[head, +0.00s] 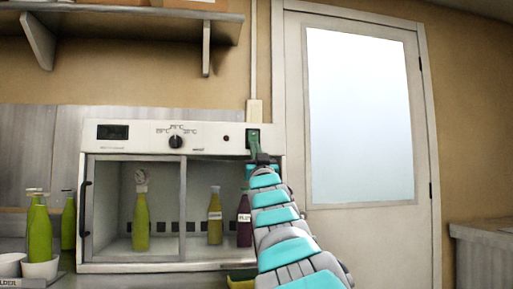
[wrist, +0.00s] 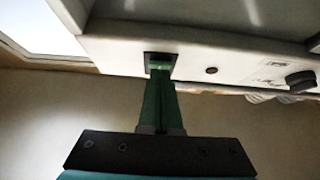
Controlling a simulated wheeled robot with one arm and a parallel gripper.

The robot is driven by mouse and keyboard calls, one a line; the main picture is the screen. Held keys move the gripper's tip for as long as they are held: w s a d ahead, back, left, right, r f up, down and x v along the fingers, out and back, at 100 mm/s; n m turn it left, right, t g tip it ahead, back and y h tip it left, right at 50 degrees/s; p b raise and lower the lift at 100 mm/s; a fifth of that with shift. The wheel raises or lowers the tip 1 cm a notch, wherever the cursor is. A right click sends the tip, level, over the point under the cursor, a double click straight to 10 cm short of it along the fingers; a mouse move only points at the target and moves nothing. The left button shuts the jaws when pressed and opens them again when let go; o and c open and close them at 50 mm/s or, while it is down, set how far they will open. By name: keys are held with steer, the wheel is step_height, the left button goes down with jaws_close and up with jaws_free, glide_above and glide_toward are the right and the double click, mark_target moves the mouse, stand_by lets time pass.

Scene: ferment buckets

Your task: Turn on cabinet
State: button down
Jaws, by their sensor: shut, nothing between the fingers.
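The white cabinet (head: 215,142) stands on the counter, with a control strip along its top. A switch in a dark frame (head: 253,134) sits at the right end of that strip; it also shows in the wrist view (wrist: 150,58). My gripper (head: 254,148) is shut and empty, its green fingers pointing at the switch. In the wrist view the fingertips (wrist: 160,72) overlap the switch and hide most of it. I cannot tell whether they touch or press it. The cabinet has a dial (head: 176,141) and a dark display (head: 112,132).
Bottles, including a green one (head: 141,220), stand inside the cabinet behind its front. Green bottles (head: 39,228) and a white bowl (head: 40,268) are on the counter at left. A shelf (head: 130,22) hangs above. A door (head: 362,230) is at right.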

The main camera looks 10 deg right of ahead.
stand_by(0.4)
steer(key=b+v, duration=0.4)
steer(key=v, duration=0.8)
steer(key=shift+f+t+b, duration=0.35)
steer(key=shift+f+t, duration=0.05)
steer(key=shift+f, duration=0.15)
steer(key=shift+w, duration=0.1)
stand_by(0.4)
